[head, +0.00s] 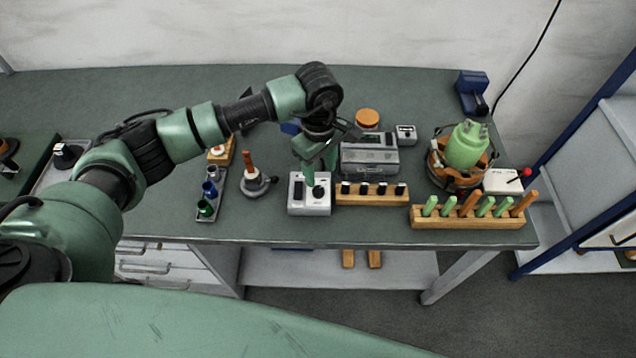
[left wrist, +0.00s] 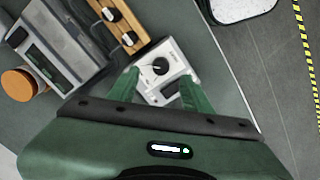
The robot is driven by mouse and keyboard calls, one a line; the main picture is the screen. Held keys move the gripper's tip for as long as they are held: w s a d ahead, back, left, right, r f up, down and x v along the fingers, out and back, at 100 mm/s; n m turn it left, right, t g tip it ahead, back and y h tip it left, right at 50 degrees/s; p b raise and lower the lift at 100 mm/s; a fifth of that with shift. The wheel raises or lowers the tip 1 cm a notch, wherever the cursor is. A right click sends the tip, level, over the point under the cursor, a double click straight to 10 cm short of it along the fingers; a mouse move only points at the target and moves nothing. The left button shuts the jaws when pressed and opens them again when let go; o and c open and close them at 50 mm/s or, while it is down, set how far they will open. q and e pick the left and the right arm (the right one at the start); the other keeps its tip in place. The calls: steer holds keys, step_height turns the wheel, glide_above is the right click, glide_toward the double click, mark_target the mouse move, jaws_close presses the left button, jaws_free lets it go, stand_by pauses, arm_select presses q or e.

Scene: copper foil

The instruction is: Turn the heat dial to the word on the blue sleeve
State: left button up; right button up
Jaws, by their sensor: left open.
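A white box (head: 297,207) with a round black dial (head: 318,191) and a dark slot-like panel stands near the table's front edge. In the left wrist view the black dial (left wrist: 160,66) has a pale pointer mark; the lettering around it is too small to read. My left gripper (head: 319,172) points down just above the dial. My right gripper is out of view.
A wooden strip with black knobs (head: 372,199) sits right beside the white box, with a grey machine (head: 369,159) behind. A grey stand with an orange handle (head: 250,163) is to the left. A wooden peg rack (head: 468,221) is at right.

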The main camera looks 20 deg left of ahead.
mark_target(318, 189)
arm_select(q)
steer(key=shift+w+a+f, duration=0.1)
steer(key=shift+a+f, duration=0.1)
steer(key=shift+a, duration=0.15)
step_height(318, 189, down, 6)
steer(key=p, duration=0.2)
steer(key=shift+d+p, duration=0.1)
steer(key=shift+p, duration=0.25)
steer(key=shift+f, duration=0.6)
steer(key=shift+c, duration=0.3)
jaws_close()
